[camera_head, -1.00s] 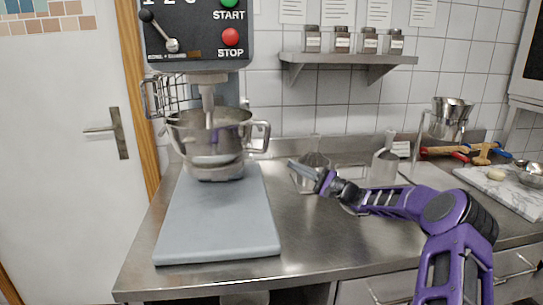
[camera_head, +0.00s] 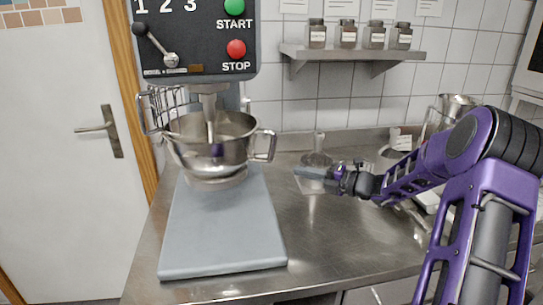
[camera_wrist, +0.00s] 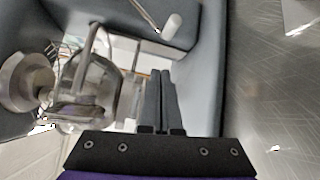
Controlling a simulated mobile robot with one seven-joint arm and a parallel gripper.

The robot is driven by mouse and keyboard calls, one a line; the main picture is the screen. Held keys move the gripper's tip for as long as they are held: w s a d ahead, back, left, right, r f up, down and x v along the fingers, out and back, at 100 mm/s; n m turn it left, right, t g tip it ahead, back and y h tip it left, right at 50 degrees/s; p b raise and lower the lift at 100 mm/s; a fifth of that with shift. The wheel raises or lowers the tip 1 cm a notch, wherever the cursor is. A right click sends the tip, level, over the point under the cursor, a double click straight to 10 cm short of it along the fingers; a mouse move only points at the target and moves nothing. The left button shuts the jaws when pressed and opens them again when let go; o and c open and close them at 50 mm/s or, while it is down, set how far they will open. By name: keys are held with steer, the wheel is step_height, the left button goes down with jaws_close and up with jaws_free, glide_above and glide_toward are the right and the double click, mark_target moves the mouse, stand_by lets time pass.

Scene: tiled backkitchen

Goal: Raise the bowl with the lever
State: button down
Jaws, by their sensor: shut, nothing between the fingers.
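The steel mixer bowl (camera_head: 232,153) hangs under the mixer head, around the beater (camera_head: 210,118), above the grey mixer base (camera_head: 222,235). It also shows in the wrist view (camera_wrist: 92,88) on the left. A lever with a black knob (camera_head: 139,29) is on the mixer's front panel; I cannot tell whether it moves the bowl. A thin rod with a pale knob (camera_wrist: 172,25) shows at the top of the wrist view. My gripper (camera_head: 297,172) is shut and empty, right of the bowl and apart from it, pointing left. Its fingers (camera_wrist: 161,72) show closed together in the wrist view.
The steel counter (camera_head: 330,235) has free room right of the mixer base. A steel container (camera_head: 317,158) stands behind my gripper. A shelf with several jars (camera_head: 347,36) hangs on the tiled wall. A white door (camera_head: 50,170) is at the left.

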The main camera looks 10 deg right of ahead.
steer(key=w+a+f+m, duration=0.1)
steer(key=w+a+m, duration=0.3)
steer(key=w, duration=0.6)
steer(key=shift+a+f+h, duration=0.3)
steer(key=shift+a+f, duration=0.05)
steer(key=shift+a, duration=0.95)
steer(key=w+f+t+b, duration=0.1)
steer(key=w+f+b, duration=0.1)
steer(key=shift+w+n+y+b, duration=0.1)
steer(key=shift+n+y+b, duration=0.25)
steer(key=shift+n+y, duration=0.05)
steer(key=shift+r, duration=0.1)
